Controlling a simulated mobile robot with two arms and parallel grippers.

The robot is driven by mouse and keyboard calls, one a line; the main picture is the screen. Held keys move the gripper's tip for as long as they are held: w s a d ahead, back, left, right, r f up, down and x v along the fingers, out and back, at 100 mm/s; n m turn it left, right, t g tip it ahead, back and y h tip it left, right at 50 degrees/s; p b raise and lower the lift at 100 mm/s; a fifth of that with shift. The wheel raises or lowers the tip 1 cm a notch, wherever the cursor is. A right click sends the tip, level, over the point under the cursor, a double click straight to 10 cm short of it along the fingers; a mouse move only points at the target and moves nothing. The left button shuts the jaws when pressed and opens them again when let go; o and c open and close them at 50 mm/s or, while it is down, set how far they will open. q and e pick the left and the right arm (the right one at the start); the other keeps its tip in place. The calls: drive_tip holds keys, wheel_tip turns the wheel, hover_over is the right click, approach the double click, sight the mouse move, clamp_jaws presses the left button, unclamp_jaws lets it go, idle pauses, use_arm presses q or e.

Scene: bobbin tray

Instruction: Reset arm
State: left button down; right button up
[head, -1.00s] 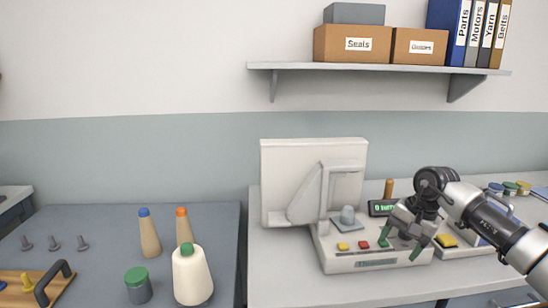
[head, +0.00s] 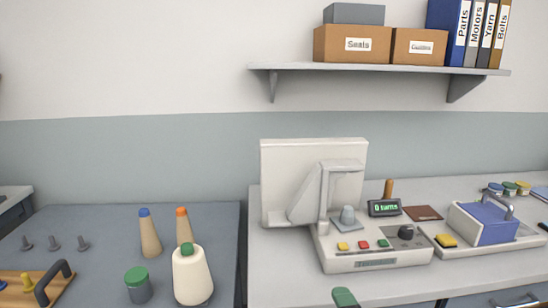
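Only a green tip (head: 345,297) shows at the bottom edge of the head view. It looks like a finger of my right gripper, low in front of the machine and apart from it. The rest of that gripper is out of view, so its opening cannot be told. My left gripper is not in view.
A blue-topped unit with a grey handle (head: 490,222) stands right of the machine. On the left bench are bobbin cones (head: 149,235), a cream yarn cone (head: 191,275), a green-lidded jar (head: 138,285) and a wooden board with handle (head: 30,285). A shelf (head: 378,67) hangs above.

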drive_tip(key=s+d+f+m+g+h, duration=0.1)
drive_tip(key=s+d+f+m+g, duration=0.2)
drive_tip(key=s+f+m+g, duration=0.45)
drive_tip(key=s+d+f+m+g+h, duration=0.15)
drive_tip(key=s+m, duration=0.25)
drive_tip(key=s, duration=0.6)
drive_tip(key=s+d+f+m+g+h, duration=0.1)
drive_tip(key=s+d+f+m+g, duration=0.2)
drive_tip(key=s+f+m+g, duration=0.45)
wheel_tip(320, 180, down, 24)
drive_tip(key=s+n, duration=0.2)
drive_tip(key=s+d+f+p, duration=0.1)
drive_tip(key=s+d+f, duration=0.2)
drive_tip(key=s+f, duration=1.2)
drive_tip(key=shift+s, duration=0.7)
drive_tip(key=shift+d, duration=0.1)
